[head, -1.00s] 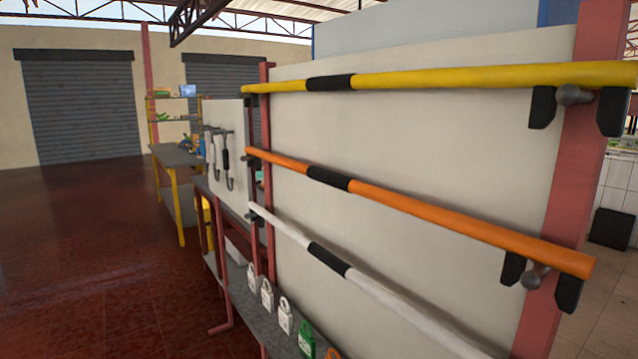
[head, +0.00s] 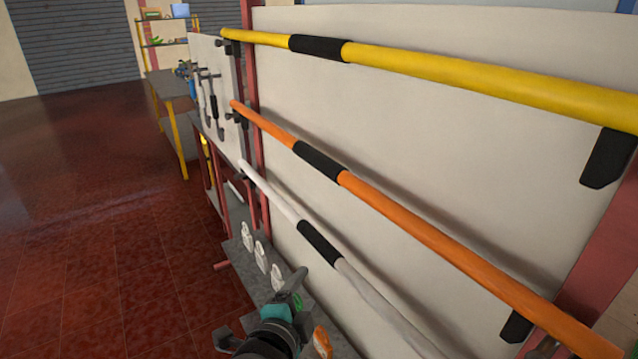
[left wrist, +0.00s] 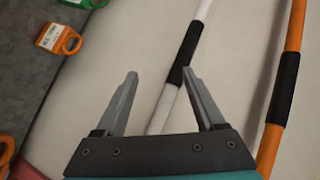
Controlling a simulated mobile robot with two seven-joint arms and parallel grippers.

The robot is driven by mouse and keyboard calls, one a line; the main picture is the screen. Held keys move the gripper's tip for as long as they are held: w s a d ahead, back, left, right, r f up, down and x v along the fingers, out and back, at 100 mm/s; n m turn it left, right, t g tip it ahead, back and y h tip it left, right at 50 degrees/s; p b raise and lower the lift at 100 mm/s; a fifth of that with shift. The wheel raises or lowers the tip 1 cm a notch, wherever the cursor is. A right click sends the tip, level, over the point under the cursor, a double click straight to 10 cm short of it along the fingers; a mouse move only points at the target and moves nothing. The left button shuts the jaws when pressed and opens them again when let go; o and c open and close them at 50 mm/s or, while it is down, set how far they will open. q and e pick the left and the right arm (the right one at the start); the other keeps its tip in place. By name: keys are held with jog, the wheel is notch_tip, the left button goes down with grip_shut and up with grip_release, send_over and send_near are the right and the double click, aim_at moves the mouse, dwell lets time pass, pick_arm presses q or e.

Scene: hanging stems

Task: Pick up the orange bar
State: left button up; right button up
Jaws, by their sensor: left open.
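The orange bar (head: 430,234) hangs on the pale panel between a yellow bar and a white bar, with a black grip band (head: 319,160) on it. In the left wrist view the orange bar (left wrist: 295,35) runs down the right side, right of my fingers. My left gripper (left wrist: 158,82) is open and empty, its two fingers spread before the panel, with the white bar beyond them. In the head view my left gripper (head: 292,285) is at the bottom, below the white bar and apart from the orange bar.
The yellow bar (head: 450,75) is above and the white bar (head: 285,208) below the orange one. Dark hooks (head: 515,326) hold the bars. The red tiled floor (head: 90,260) at left is clear.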

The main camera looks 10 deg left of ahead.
aim_at(316, 165)
pick_arm(q)
notch_tip(316, 165, up, 20)
jog(key=s+m+t+p, duration=0.1)
jog(key=m+t+p, duration=0.1)
jog(key=m+t, duration=0.15)
jog(key=shift+t, duration=0.25)
jog(key=w+p, duration=0.1)
jog(key=w, duration=0.7)
jog(key=shift+w+a+f, duration=0.1)
jog(key=shift+a, duration=0.05)
jog(key=shift+w+f+p, duration=0.2)
jog(key=shift+w+p, duration=0.15)
jog(key=shift+w, duration=2.75)
jog(key=shift+c, duration=0.3)
grip_shut()
jog(key=shift+r, duration=0.1)
